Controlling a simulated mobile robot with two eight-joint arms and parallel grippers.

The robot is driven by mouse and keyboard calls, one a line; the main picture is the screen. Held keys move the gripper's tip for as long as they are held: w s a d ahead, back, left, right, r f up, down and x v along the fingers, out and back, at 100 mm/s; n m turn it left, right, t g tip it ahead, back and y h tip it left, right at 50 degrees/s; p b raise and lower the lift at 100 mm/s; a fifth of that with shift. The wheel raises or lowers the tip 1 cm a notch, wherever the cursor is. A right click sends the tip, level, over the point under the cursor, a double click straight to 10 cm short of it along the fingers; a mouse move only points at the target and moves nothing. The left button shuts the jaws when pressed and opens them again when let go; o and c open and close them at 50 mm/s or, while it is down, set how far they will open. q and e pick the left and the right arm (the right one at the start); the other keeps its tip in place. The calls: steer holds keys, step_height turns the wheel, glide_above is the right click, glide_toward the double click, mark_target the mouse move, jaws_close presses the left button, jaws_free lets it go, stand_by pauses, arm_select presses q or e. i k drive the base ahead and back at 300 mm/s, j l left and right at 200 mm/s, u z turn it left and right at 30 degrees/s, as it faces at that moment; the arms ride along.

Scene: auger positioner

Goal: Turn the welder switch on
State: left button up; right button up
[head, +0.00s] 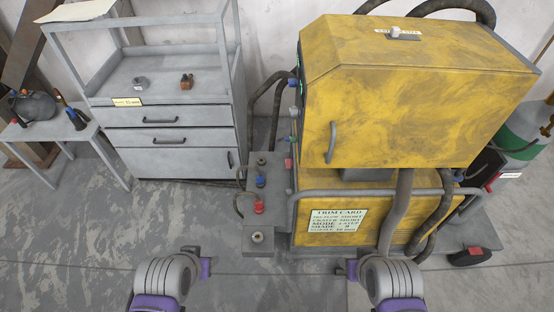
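The yellow welder cabinet (410,100) stands right of the middle, with scuffed paint. A small pale switch-like knob (396,31) sits on a white label plate on its top face. The label is too small to read, and I cannot tell which way the knob is set. My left gripper (195,264) is low in the picture, left of the welder. My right gripper (350,268) is low in front of the welder's lower body. Both are well apart from the knob. Their fingers are mostly hidden by the wrists, so their opening cannot be seen.
A grey panel with coloured connectors (260,205) stands at the welder's left side. A trim card (337,221) is on its front. Thick hoses (397,215) hang at its right. A grey drawer cabinet (165,130) and small table (60,130) stand left. The floor in front is clear.

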mark_target(289, 162)
steer(key=i+j, duration=0.1)
steer(key=j, duration=0.3)
steer(key=i+j, duration=0.15)
steer(key=j, duration=0.25)
steer(key=i+j+z, duration=0.1)
steer(key=j, duration=0.3)
steer(key=i+j, duration=0.1)
steer(key=j, duration=0.3)
steer(key=i+j, duration=0.1)
steer(key=j, duration=0.35)
